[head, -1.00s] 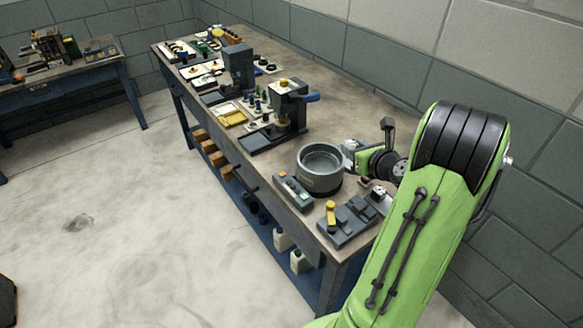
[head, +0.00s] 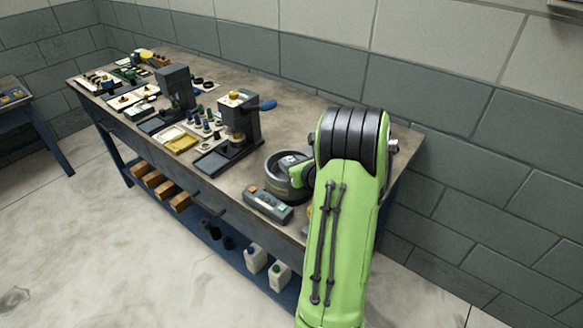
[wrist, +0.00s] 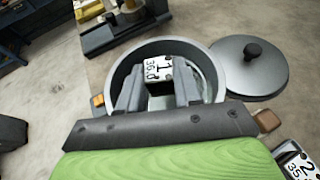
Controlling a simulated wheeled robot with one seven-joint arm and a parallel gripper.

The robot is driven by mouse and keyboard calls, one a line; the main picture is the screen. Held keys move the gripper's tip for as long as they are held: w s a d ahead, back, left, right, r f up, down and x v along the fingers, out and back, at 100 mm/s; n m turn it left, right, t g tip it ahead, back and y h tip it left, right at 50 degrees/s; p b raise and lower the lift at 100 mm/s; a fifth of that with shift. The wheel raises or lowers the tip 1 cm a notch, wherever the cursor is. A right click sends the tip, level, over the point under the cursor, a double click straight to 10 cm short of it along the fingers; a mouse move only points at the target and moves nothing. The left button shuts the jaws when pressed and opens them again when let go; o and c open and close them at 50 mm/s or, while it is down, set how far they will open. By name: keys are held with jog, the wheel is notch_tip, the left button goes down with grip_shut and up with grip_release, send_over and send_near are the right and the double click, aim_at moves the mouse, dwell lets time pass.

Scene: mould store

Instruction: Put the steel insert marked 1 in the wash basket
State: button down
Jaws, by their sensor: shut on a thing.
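My gripper (wrist: 160,76) is shut on the steel insert marked 1 (wrist: 157,68), a pale block with "1" and "36.0" on its face. In the wrist view the insert is over the opening of a round grey tub (wrist: 213,62); its exact height against the rim is hard to tell. The tub also shows in the head view (head: 282,191), with my gripper (head: 291,161) above it and my arm hiding its right side. I cannot make out a separate wash basket inside the tub. Another block marked 2 (wrist: 299,165) lies at the lower right of the wrist view.
A round grey lid with a black knob (wrist: 253,65) lies right of the tub. A small control box (head: 267,204) stands in front of it. A bench press (head: 240,118) stands to the left on the workbench (head: 302,105), with trays and small parts beyond.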

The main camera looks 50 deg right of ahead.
jog(key=shift+r, duration=0.2)
jog(key=shift+f+b, duration=0.35)
jog(key=shift+f, duration=0.25)
jog(key=c, duration=0.7)
grip_release()
